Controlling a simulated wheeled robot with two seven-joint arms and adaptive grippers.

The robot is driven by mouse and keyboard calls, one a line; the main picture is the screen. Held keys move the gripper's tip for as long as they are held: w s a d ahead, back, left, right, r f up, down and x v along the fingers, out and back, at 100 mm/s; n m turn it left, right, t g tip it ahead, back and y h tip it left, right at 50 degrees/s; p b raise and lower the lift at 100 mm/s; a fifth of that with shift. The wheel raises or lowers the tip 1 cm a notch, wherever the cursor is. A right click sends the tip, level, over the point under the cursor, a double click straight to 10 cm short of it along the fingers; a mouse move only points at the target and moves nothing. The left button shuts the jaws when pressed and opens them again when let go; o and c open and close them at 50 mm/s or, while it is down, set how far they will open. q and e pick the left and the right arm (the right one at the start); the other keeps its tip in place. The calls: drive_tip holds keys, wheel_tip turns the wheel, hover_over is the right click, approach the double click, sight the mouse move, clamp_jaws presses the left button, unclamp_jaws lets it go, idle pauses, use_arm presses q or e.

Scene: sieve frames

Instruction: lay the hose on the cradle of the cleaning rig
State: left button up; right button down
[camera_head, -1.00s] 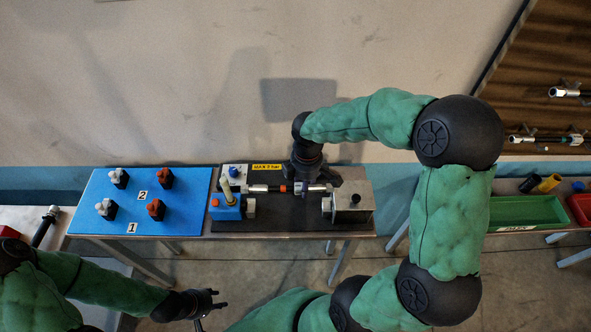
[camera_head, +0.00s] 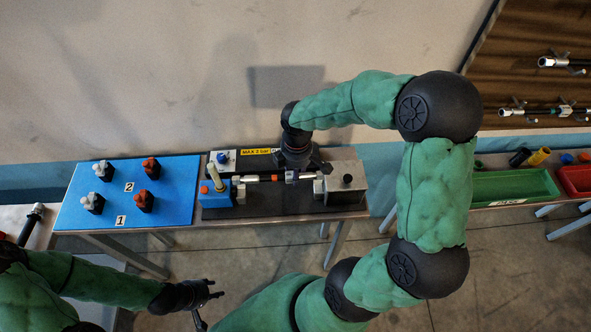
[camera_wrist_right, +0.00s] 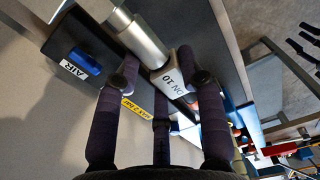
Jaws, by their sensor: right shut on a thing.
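In the right wrist view a silver end piece (camera_wrist_right: 143,42) and a grey block marked DN 10 (camera_wrist_right: 170,75) show between the fingers of my gripper (camera_wrist_right: 160,65). The rig has a black base (camera_head: 265,204), a blue valve block (camera_head: 216,196) and a grey end block (camera_head: 343,192). The cradle is hidden; contact cannot be told. My left gripper (camera_head: 208,299) is open and empty.
A blue board (camera_head: 120,218) with grey and red-orange valves is left of the rig. A green bin (camera_head: 510,187) and a red bin (camera_head: 576,181) stand at right. More hoses hang on the brown wall panel (camera_head: 530,60). The floor before the bench is clear.

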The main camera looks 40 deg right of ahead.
drive_tip(key=shift+f+b, duration=1.6)
drive_tip(key=shift+f, duration=1.1)
drive_tip(key=shift+f, duration=0.55)
drive_tip(key=c, duration=0.7)
unclamp_jaws()
drive_tip(key=shift+r, duration=0.1)
wheel_tip(320, 180, up, 12)
drive_tip(key=shift+d+f, duration=0.1)
drive_tip(key=shift+d, duration=0.05)
